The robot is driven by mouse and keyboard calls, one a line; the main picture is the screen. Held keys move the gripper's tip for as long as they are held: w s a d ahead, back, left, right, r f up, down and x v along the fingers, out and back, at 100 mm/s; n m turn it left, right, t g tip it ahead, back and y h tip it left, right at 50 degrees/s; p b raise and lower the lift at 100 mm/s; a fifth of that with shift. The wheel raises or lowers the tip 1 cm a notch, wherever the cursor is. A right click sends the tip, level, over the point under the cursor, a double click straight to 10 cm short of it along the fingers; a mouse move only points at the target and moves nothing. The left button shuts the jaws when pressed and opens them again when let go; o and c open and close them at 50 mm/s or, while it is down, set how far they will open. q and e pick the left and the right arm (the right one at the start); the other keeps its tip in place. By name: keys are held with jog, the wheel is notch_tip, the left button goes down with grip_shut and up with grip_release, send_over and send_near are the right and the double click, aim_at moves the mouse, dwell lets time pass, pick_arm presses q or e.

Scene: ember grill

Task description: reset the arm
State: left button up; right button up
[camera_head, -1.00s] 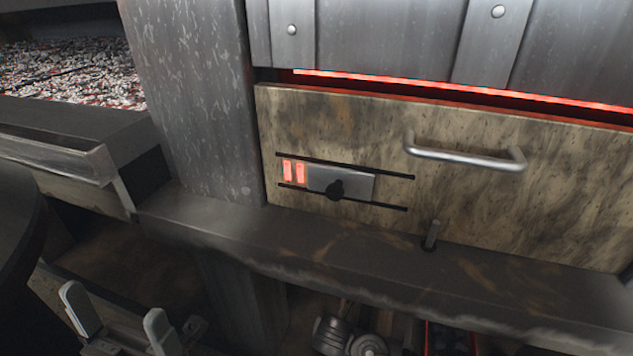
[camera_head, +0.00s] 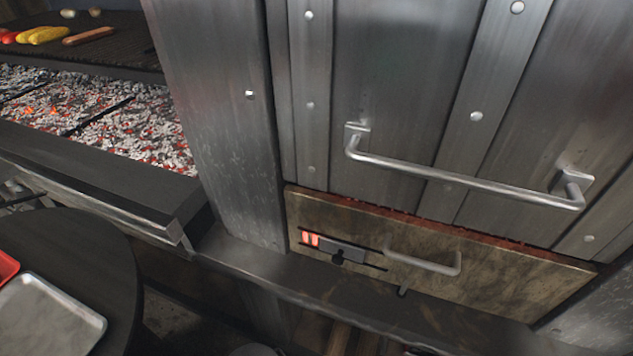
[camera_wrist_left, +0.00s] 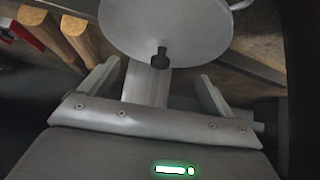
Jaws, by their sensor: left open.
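My left gripper (camera_wrist_left: 158,76) shows in the left wrist view with its two fingers spread apart and nothing visibly held between them. A pale round disc (camera_wrist_left: 165,25) with a small dark knob is just beyond the fingers; I cannot tell what it belongs to or whether they touch. In the head view neither gripper shows. A stone-coloured drawer front (camera_head: 480,275) with a metal handle (camera_head: 425,262) sits below a steel door (camera_head: 400,90) with a long bar handle (camera_head: 465,185). A slider with a dark knob (camera_head: 338,257) is on the drawer front's left.
A bed of glowing coals (camera_head: 90,115) lies at the left, under a grill grate (camera_head: 110,50) with food on it. A dark round table (camera_head: 110,270) with a metal tray (camera_head: 50,318) is at the lower left. A ledge (camera_head: 300,280) runs below the drawer.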

pick_arm(q)
jog(key=s+a+f+g+y+p, duration=0.1)
jog(key=s+a+g, duration=0.2)
jog(key=s, duration=0.7)
jog(key=s+a+f+g+y+p, duration=0.1)
jog(key=s+a+f+g+p, duration=0.1)
jog(key=s, duration=0.9)
jog(key=shift+a+f+g, duration=0.3)
jog(key=shift+a+g, duration=0.5)
jog(key=shift+g, duration=0.2)
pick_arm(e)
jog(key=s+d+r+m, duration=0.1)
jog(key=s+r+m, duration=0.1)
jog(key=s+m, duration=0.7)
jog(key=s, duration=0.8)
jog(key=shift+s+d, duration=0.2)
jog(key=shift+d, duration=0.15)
